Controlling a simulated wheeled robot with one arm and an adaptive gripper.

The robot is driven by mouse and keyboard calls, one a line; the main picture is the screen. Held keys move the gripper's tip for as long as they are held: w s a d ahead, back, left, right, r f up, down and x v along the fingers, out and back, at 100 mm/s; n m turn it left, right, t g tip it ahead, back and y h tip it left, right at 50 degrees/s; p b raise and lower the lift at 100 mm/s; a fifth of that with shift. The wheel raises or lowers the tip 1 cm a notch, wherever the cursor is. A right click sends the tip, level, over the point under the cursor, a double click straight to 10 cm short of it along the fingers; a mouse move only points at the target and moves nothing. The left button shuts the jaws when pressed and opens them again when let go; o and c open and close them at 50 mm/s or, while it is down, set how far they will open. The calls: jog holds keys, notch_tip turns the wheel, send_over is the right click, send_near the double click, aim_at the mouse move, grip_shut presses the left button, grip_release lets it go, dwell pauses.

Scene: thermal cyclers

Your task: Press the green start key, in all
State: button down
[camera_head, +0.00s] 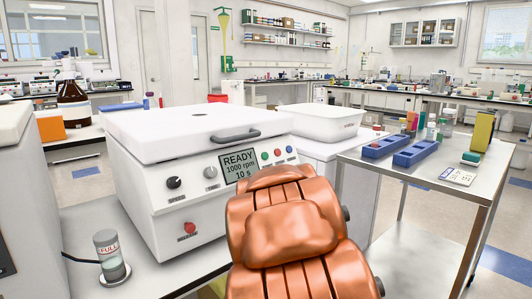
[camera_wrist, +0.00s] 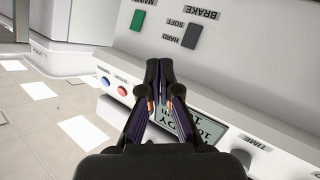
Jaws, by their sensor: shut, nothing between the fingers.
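The white machine (camera_head: 160,200) has a display (camera_head: 240,165) reading READY, 1000 rpm, 10 s. Right of the display sit a green key (camera_head: 265,155), a red key (camera_head: 277,152) and a blue key (camera_head: 290,149). In the wrist view the panel appears upside down, with the red key (camera_wrist: 122,90) and blue key (camera_wrist: 105,82) left of my fingers; the green key is not seen there and appears hidden behind them. My gripper (camera_wrist: 159,66) is shut and empty, in front of the panel by the display. Contact cannot be told. In the head view my arm hides it.
The lid has a grey handle (camera_head: 236,135). The front also bears knobs and a red knob (camera_head: 189,228). A jar marked FULL (camera_head: 109,252) stands at front left. A metal cart (camera_head: 425,200) with blue racks stands right.

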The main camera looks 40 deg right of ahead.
aim_at(265, 156)
jog(key=d+r+n+t+y+p, duration=0.1)
jog(key=d+r+n+t, duration=0.2)
jog(key=r, duration=0.4)
jog(key=d+r+n+t+y+p, duration=0.1)
jog(key=d+r+n+t+p, duration=0.1)
jog(key=d+r+t, duration=0.2)
jog(key=shift+d+r+n+t+y, duration=0.4)
jog(key=shift+r+t, duration=1.1)
jog(key=shift+r, duration=0.65)
jog(key=shift+w, duration=0.15)
jog(key=shift+w+f+b, duration=0.6)
jog(key=shift+w+b, duration=0.1)
jog(key=shift+w, duration=0.6)
jog(key=shift+w+f+b, duration=0.65)
jog(key=shift+w, duration=0.7)
jog(key=shift+w+f+b, duration=0.6)
jog(key=shift+w+b, duration=0.1)
jog(key=shift+w, duration=0.6)
